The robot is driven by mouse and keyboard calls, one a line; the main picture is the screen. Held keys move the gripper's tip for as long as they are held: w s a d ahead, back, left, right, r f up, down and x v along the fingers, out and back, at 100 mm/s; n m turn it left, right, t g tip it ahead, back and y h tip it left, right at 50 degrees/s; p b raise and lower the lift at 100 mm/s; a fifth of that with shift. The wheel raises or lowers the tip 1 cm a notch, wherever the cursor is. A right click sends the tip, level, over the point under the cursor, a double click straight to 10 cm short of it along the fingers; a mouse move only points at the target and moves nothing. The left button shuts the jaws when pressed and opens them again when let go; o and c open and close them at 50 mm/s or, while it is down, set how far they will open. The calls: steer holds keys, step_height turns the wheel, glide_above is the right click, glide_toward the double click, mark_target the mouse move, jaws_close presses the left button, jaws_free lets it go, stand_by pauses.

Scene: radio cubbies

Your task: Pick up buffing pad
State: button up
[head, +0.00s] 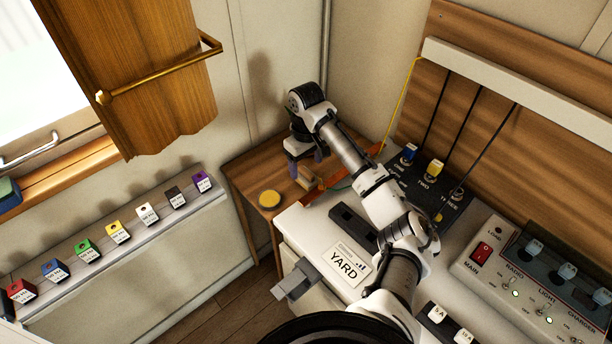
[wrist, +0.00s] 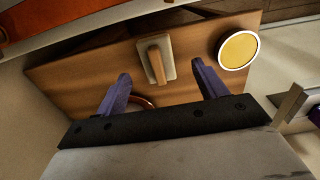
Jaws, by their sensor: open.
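The buffing pad appears to be a pale, rounded block with a wooden grip bar on top. It lies on the small wooden corner table, in the head view (head: 307,177) just below my gripper and in the wrist view (wrist: 170,68) at upper middle. My gripper (head: 305,163) is open above the table, its two purple fingers pointing down. In the wrist view my gripper (wrist: 161,74) has its fingertips spread to either side of the pad's near end, with nothing held. Part of a round rim (wrist: 142,103) shows between the fingers, mostly hidden.
A round yellow-topped tin (head: 269,199) is on the table (head: 243,172) left of the pad; the wrist view shows it right of the fingers (wrist: 238,48). An orange-red strip (head: 340,175) lies close on the right. A white console with a YARD label (head: 345,266) stands nearer.

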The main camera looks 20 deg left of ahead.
mark_target(309, 174)
steer(key=f+p, duration=0.1)
steer(key=f, duration=0.1)
steer(key=f+p, duration=0.1)
steer(key=f, duration=0.1)
steer(key=shift+d+f, duration=0.1)
steer(key=shift+d, duration=0.3)
steer(key=shift+f, duration=0.55)
steer(key=c, duration=1.1)
steer(key=shift+c, duration=0.2)
steer(key=shift+r, duration=0.1)
step_height(309, 174, up, 20)
steer(key=b, duration=0.2)
